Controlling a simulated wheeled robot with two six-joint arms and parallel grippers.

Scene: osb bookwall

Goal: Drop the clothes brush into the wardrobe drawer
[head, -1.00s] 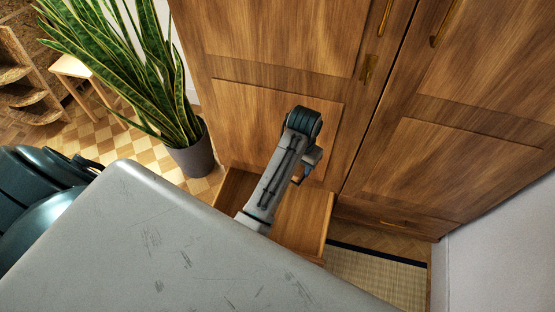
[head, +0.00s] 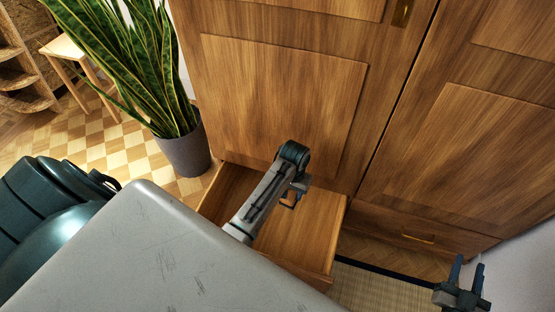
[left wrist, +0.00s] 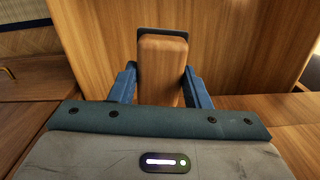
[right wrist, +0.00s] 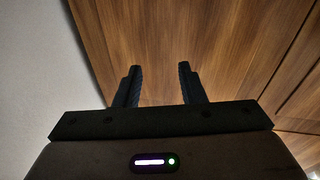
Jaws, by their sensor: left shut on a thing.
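The clothes brush (left wrist: 162,68) is a wooden block with a dark edge at its far end, seen in the left wrist view. My left gripper (left wrist: 163,84) is shut on it, one finger on each side. In the head view the left gripper (head: 293,192) is over the pulled-out wardrobe drawer (head: 318,232), and only a small brown part of the brush (head: 289,202) shows. The drawer is open below the left wardrobe door; my arm hides part of its inside. My right gripper (head: 461,282) is open and empty at the lower right; its fingers also show in the right wrist view (right wrist: 157,85).
The wardrobe doors (head: 280,95) rise right behind the drawer. A shut drawer (head: 420,236) is to the right. A potted plant (head: 183,152) stands left of the wardrobe. A white wall (head: 525,262) borders the right side, and a woven mat (head: 375,290) lies on the floor.

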